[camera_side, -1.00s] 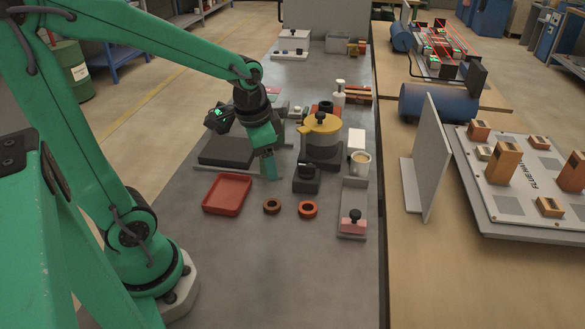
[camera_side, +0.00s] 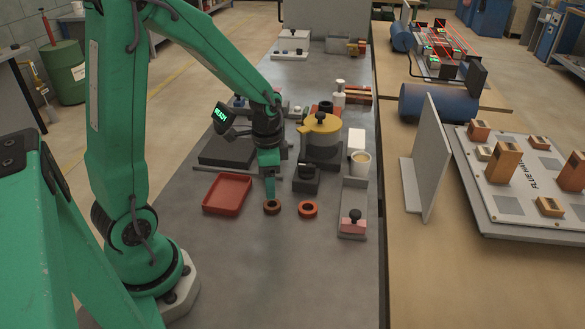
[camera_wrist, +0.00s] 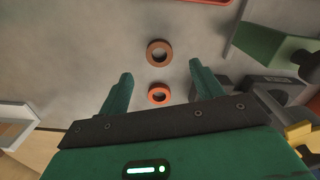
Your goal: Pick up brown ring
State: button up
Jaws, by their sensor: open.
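The brown ring (camera_side: 272,212) lies flat on the grey bench, just right of the red tray. It also shows in the wrist view (camera_wrist: 148,54), a little beyond the line of the fingertips. An orange-red ring (camera_side: 307,215) lies to its right; in the wrist view this ring (camera_wrist: 151,96) appears between the two fingers. My gripper (camera_side: 270,193) points down, with its fingertips close above and behind the brown ring in the side view. In the wrist view my gripper (camera_wrist: 160,71) has its fingers spread apart with nothing held. The height gap to the ring is hard to judge.
The red tray (camera_side: 228,194) is left of the rings. A black block (camera_side: 306,180) and a yellow-topped pot (camera_side: 320,125) stand behind them. A grey strip with a pink, black-knobbed block (camera_side: 353,225) is at right. The bench in front is clear.

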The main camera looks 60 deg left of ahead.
jog(key=shift+f, duration=0.95)
jog(key=shift+f, duration=0.1)
jog(key=shift+d+f, duration=0.1)
jog(key=shift+f, duration=2.4)
jog(key=c, duration=1.1)
